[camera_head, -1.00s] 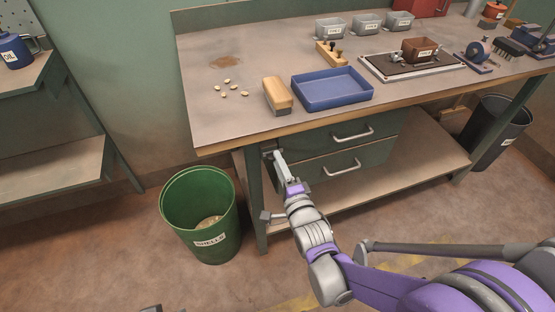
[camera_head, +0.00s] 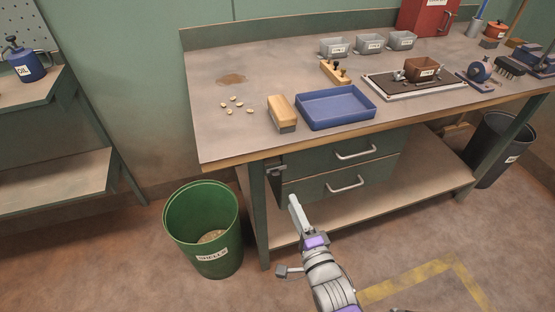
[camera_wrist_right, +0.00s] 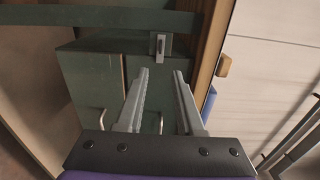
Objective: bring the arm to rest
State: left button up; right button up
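My right gripper (camera_head: 295,205) is in front of the left end of the workbench, near the drawers and below the bench top. It holds nothing. In the right wrist view its two grey fingers (camera_wrist_right: 161,75) stand apart with an empty gap between them. My purple and grey right arm comes up from the bottom edge of the head view. My left gripper is not in view.
The bench (camera_head: 230,157) carries a brush (camera_head: 281,112), blue tray (camera_head: 335,107) and several nuts. Drawers (camera_head: 345,170) are behind my gripper. A green shells bin (camera_head: 203,228) stands left, a dark bin (camera_head: 497,150) right.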

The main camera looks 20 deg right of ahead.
jog(key=s+d+f+n+g, duration=0.1)
jog(key=s+f+n+g, duration=0.3)
jog(key=s+n+g, duration=0.4)
jog(key=s+d+f+n+g, duration=0.1)
jog(key=s+f+n+g, duration=0.4)
jog(key=s+n, duration=0.4)
pick_arm(q)
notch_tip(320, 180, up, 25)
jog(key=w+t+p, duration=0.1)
jog(key=p, duration=2.1)
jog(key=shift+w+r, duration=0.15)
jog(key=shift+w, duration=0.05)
pick_arm(e)
notch_tip(320, 180, up, 26)
jog(key=shift+w+a+f+n+h, duration=0.25)
jog(key=shift+w+n+h, duration=0.05)
jog(key=shift+w+n, duration=0.15)
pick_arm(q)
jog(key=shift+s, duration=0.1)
pick_arm(e)
jog(key=shift+s, duration=0.1)
